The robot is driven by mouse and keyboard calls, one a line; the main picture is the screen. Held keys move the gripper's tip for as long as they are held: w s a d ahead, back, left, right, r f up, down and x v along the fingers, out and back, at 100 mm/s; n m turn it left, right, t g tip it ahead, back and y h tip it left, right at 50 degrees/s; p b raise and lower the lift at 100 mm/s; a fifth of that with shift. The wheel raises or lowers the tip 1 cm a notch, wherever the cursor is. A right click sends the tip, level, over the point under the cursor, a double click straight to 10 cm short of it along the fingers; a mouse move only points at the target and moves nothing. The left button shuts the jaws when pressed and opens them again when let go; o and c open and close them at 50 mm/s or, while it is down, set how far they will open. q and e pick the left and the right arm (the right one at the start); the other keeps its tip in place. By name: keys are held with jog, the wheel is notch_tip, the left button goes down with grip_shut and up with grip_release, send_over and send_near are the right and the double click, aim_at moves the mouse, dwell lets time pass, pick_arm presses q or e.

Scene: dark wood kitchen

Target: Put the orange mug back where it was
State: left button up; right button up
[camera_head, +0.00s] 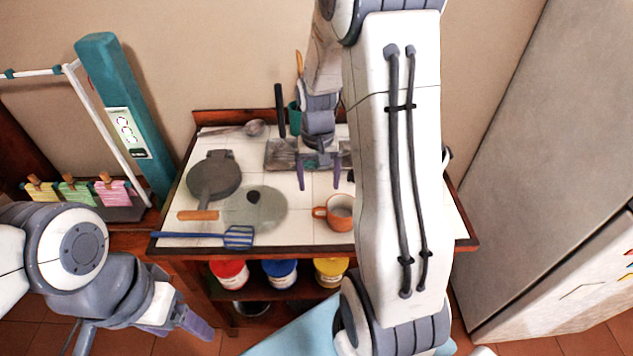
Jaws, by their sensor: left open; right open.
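The orange mug (331,213) stands upright near the front edge of the white tiled table (325,237), right of centre. Its handle points left, and my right arm passes close by its right side. My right gripper (319,185) is open and empty. Its fingers point down behind the mug in the picture, apart from it, in front of a grey tray-like thing (281,154). My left gripper (184,325) is low at the left, in front of the table and away from the mug. Its fingers are seen at a slant and hold nothing visible.
A green holder (294,118) stands behind. Red, blue and yellow cans (280,273) sit below. A fridge (560,150) is at right.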

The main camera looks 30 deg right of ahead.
jog(key=s+a+r+n, duration=0.3)
jog(key=a+n, duration=0.1)
jog(key=a, duration=0.5)
jog(key=s+a+r+n, duration=0.3)
jog(key=s+a+r, duration=0.1)
jog(key=a, duration=0.5)
jog(key=s+a+r+n, duration=0.1)
jog(key=s+a+n, duration=0.2)
jog(key=s, duration=0.3)
jog(key=s+a+n+y, duration=0.1)
jog(key=s+a+n, duration=0.2)
jog(key=s, duration=0.3)
jog(key=shift+s+a+r+n, duration=0.2)
jog(key=shift+a+r+n, duration=0.15)
jog(key=shift+a, duration=0.5)
